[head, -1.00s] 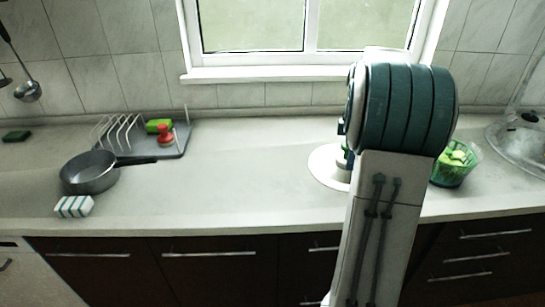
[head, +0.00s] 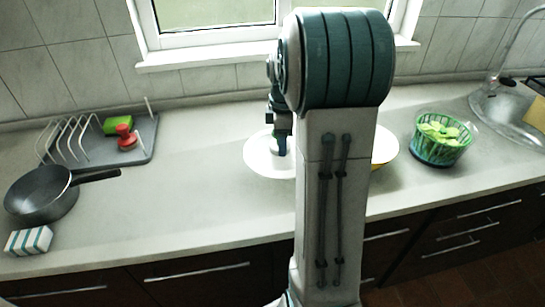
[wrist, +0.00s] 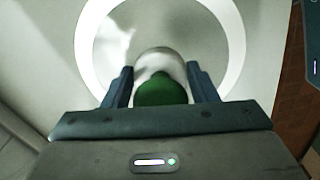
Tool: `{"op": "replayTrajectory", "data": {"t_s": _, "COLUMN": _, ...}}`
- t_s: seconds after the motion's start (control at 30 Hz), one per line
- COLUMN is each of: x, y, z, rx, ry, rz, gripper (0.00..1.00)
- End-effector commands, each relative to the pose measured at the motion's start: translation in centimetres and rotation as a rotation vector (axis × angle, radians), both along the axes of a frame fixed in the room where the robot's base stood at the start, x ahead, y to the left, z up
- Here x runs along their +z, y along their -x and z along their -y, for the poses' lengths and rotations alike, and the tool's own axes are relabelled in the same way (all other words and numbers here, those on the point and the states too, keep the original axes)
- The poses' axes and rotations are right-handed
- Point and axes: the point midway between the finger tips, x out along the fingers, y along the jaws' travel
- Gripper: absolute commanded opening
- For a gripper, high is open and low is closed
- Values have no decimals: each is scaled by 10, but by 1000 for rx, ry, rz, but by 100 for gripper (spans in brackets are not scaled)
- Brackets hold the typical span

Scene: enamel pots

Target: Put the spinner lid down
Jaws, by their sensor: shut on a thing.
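The spinner lid is a pale round disc (head: 262,160) seen left of my arm in the head view, partly hidden by the arm. In the wrist view it is a broad white ring (wrist: 233,50) with a greyer middle and a white and green knob (wrist: 160,92). My gripper (wrist: 160,85) has a finger on each side of the knob and is shut on it. In the head view my gripper (head: 281,150) is over the disc. I cannot tell whether the lid touches the counter. The green spinner basket (head: 437,152) with green pieces inside stands uncovered to the right.
A pale round dish with a yellow edge (head: 384,146) is partly hidden behind my arm. The sink (head: 505,112) is far right. Counter (head: 190,190) between pan and lid is clear.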

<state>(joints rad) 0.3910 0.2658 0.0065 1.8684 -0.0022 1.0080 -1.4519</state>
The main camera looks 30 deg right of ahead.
Motion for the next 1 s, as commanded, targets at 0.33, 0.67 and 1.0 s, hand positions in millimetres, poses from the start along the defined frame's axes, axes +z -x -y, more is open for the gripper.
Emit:
{"op": "replayTrajectory", "data": {"t_s": 0.33, "x": -27, "y": 0, "z": -27, "rx": -2, "ry": -1, "rz": -3, "gripper": 23}}
{"op": "replayTrajectory", "data": {"t_s": 0.67, "x": -56, "y": -1, "z": -27, "rx": -2, "ry": 1, "rz": 2, "gripper": 23}}
{"op": "replayTrajectory", "data": {"t_s": 1.0, "x": -59, "y": 0, "z": -27, "rx": -2, "ry": 0, "rz": 1, "gripper": 67}}
